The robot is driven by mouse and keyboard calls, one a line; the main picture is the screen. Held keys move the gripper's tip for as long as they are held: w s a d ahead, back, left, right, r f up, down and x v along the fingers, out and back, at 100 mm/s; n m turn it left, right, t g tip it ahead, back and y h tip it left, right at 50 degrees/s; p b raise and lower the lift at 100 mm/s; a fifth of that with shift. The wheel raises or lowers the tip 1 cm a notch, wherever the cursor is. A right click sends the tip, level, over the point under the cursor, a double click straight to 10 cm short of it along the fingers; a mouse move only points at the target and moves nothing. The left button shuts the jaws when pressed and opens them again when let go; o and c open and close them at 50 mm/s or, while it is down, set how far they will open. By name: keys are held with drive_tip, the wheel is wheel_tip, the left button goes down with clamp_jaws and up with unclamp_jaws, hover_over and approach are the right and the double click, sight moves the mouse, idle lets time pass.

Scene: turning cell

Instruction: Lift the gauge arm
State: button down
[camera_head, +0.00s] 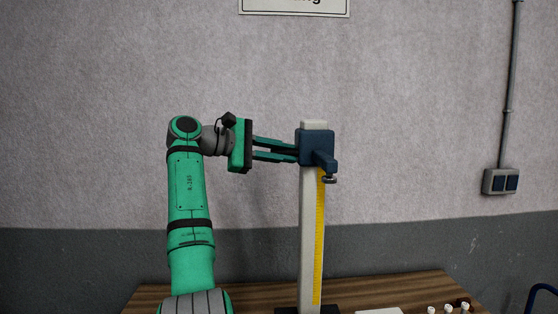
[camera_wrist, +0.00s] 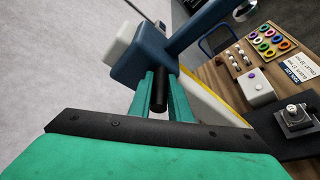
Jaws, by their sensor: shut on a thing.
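The gauge arm (camera_head: 318,148) is a dark blue block with a short projecting arm, around the pale upright column of the height gauge (camera_head: 308,235). It sits near the column's top, above the yellow scale (camera_head: 319,240). My gripper (camera_head: 297,151) reaches it from the left, with its green fingers level. In the wrist view the blue block (camera_wrist: 146,55) is at the fingertips, and my gripper (camera_wrist: 160,78) is shut on a dark cylindrical piece (camera_wrist: 160,95) between the fingers. How that piece joins the block is partly hidden.
The wooden table (camera_head: 420,287) bears a white box (camera_wrist: 258,88), several small white pieces (camera_wrist: 240,60), a tray of coloured rings (camera_wrist: 268,38) and a dark fixture (camera_wrist: 296,117). A wall switch box (camera_head: 500,181) is at the right. The air around the column's top is clear.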

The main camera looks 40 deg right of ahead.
drive_tip(key=shift+w+a+r, duration=0.15)
drive_tip(key=shift+r, duration=0.25)
drive_tip(key=c, duration=1.7)
unclamp_jaws()
drive_tip(key=shift+o, duration=0.3)
drive_tip(key=shift+f, duration=0.15)
drive_tip(key=v, duration=1)
drive_tip(key=shift+a, duration=0.35)
